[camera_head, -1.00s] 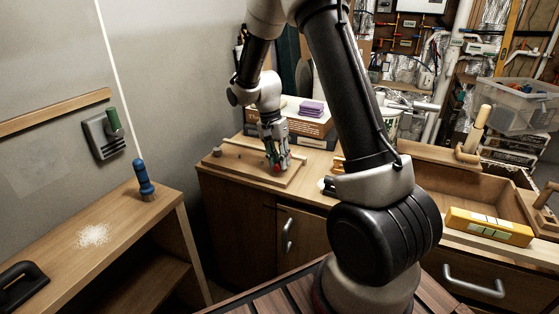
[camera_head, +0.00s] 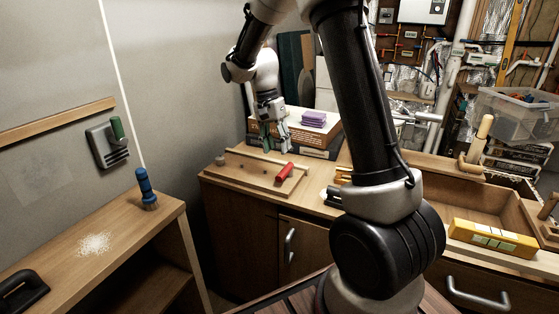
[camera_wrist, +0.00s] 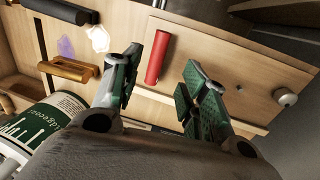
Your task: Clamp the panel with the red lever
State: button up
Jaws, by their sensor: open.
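A wooden panel board (camera_head: 250,172) lies on the left end of the workbench. The red lever (camera_head: 284,172) is on its right part, tilted in the picture; it also shows in the wrist view (camera_wrist: 158,57). My gripper (camera_head: 274,149) is open and empty, above and behind the lever. In the wrist view its green-padded fingers (camera_wrist: 163,90) are spread, with the lever beyond them, nearer the left finger and apart from both. Whether the lever presses on the panel cannot be told.
Stacked boxes with a purple block (camera_head: 314,118) stand close behind my gripper. A pale knob (camera_head: 219,160) sits at the board's left end. A wooden tray (camera_head: 490,200) and a yellow box (camera_head: 492,239) are to the right. A blue-handled brush (camera_head: 146,188) stands on the left shelf.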

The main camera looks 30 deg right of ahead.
jog(key=r, duration=0.3)
jog(key=shift+w+a, duration=0.2)
jog(key=shift+f, duration=0.1)
jog(key=s+r+n+t, duration=0.3)
jog(key=s+r+n, duration=0.2)
jog(key=s, duration=0.9)
jog(key=s+d+r+n+t+y, duration=0.1)
jog(key=s+r+n+t, duration=0.2)
jog(key=s, duration=1.1)
jog(key=shift+s+d+r+n, duration=0.15)
jog(key=shift+d+r+n, duration=0.15)
jog(key=shift+r+n, duration=1.1)
